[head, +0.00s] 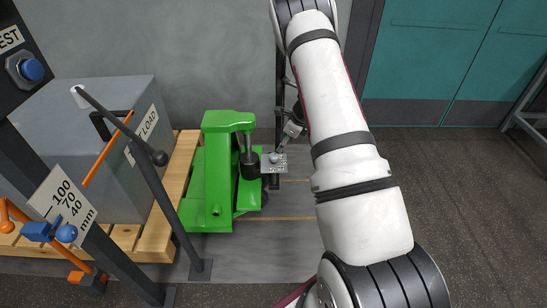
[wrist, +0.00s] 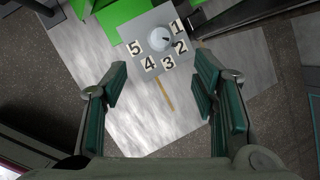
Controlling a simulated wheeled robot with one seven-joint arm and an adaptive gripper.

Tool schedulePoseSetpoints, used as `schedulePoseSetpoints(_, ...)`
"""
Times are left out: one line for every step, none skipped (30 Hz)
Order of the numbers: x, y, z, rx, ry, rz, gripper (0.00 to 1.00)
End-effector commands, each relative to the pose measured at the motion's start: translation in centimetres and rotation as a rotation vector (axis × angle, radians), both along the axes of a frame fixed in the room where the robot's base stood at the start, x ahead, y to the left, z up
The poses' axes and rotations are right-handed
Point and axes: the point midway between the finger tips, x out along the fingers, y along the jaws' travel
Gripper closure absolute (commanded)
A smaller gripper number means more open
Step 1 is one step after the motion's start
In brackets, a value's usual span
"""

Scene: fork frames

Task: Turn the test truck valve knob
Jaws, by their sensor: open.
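The green test truck (head: 218,170) stands on a grey floor panel in the head view, beside the wooden pallet. A grey plate (head: 277,169) sticks out at its right side. In the wrist view, the round whitish valve knob (wrist: 159,39) sits on this plate, with number labels 1 to 5 around it. A small dark mark shows on the knob's right side. My gripper (wrist: 161,82) is open and empty, its two green-padded fingers apart. The knob lies beyond the fingertips, between their lines, not touched. In the head view my gripper (head: 293,129) is small, just above the plate and partly hidden by my arm.
A large grey load box (head: 100,140) rests on the wooden pallet (head: 157,238) at left. A dark post frame with an orange lever (head: 108,148) and a sign (head: 62,207) stands in front. Teal doors (head: 430,60) are at back right.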

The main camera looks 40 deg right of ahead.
Motion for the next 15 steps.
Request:
schedulePoseSetpoints(0.4,0.2,-1.3,0.0,0.002,0.002,0.46)
schedulePoseSetpoints(0.7,0.2,-1.8,0.0,0.002,0.002,0.46)
schedulePoseSetpoints(0.9,0.3,-2.6,0.001,0.002,0.004,0.46)
schedulePoseSetpoints(1.2,0.4,-3.1,0.0,0.003,0.005,0.46)
schedulePoseSetpoints(1.4,0.4,-3.7,0.0,0.001,0.004,0.46)
schedulePoseSetpoints(1.7,0.5,-4.4,0.0,0.002,0.003,0.46)
schedulePoseSetpoints(2.0,0.5,-5.0,0.0,0.002,0.003,0.46)
schedulePoseSetpoints(2.2,0.6,-5.5,-0.001,0.001,0.004,0.46)
schedulePoseSetpoints(2.4,0.7,-6.2,-0.001,0.002,0.004,0.46)
schedulePoseSetpoints(2.7,0.7,-6.6,-0.001,0.002,0.004,0.46)
schedulePoseSetpoints(2.9,0.7,-7.1,-0.001,0.001,0.004,0.46)
schedulePoseSetpoints(3.1,0.8,-7.7,0.0,0.001,0.004,0.46)
schedulePoseSetpoints(3.3,0.9,-8.1,0.0,0.001,0.004,0.46)
schedulePoseSetpoints(3.5,0.9,-8.4,-0.001,0.0,0.005,0.46)
schedulePoseSetpoints(3.7,1.0,-8.8,-0.001,0.0,0.005,0.46)
